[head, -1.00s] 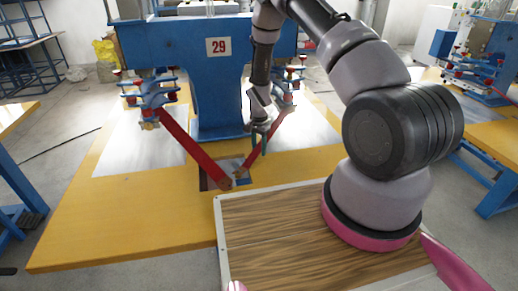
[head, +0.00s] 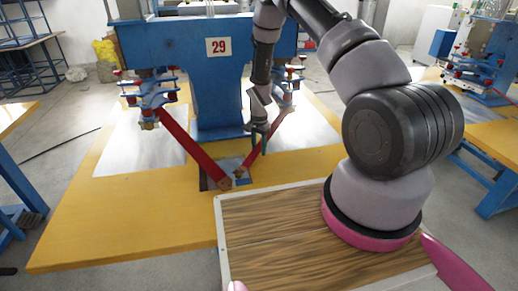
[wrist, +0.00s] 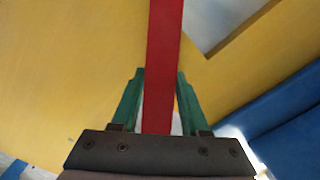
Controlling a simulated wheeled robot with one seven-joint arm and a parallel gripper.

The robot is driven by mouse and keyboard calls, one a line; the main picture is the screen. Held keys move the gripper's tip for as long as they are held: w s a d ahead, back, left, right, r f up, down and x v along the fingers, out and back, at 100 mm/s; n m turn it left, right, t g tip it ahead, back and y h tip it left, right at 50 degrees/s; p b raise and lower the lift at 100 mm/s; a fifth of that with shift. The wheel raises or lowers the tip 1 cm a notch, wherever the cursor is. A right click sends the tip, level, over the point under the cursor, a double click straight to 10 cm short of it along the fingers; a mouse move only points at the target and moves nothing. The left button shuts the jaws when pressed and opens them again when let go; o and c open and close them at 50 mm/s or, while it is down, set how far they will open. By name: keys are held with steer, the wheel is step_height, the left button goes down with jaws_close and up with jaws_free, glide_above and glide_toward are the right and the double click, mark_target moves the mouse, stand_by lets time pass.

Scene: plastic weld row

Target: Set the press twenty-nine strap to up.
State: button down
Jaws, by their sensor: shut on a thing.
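Press twenty-nine (head: 222,95) is a blue machine with a white plate reading 29 (head: 218,47). Two red straps slant down from its sides toward a small dark plate area on the yellow table, forming a V. The left strap (head: 194,147) is free. The right strap (head: 274,130) runs past my gripper (head: 259,146). In the wrist view, the red strap (wrist: 163,60) passes between the green fingers of my gripper (wrist: 158,85), which is shut on it. The strap's upper end is partly hidden by my arm in the head view.
The yellow table (head: 130,225) spreads around the press, with pale sheets (head: 135,140) on it. A wood-grain board (head: 275,235) with a white edge lies in front. Another blue press (head: 485,55) stands at the right.

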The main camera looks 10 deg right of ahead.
steer(key=r+y, duration=0.1)
steer(key=r, duration=0.1)
steer(key=a+r+g+y, duration=0.1)
steer(key=r, duration=0.2)
steer(key=s+r+g+y, duration=0.1)
steer(key=r, duration=0.2)
steer(key=shift+a+r, duration=0.1)
steer(key=shift+a, duration=0.05)
steer(key=shift+c, duration=2)
jaws_free()
steer(key=v, duration=1)
steer(key=shift+w+r, duration=0.3)
steer(key=shift+r, duration=0.05)
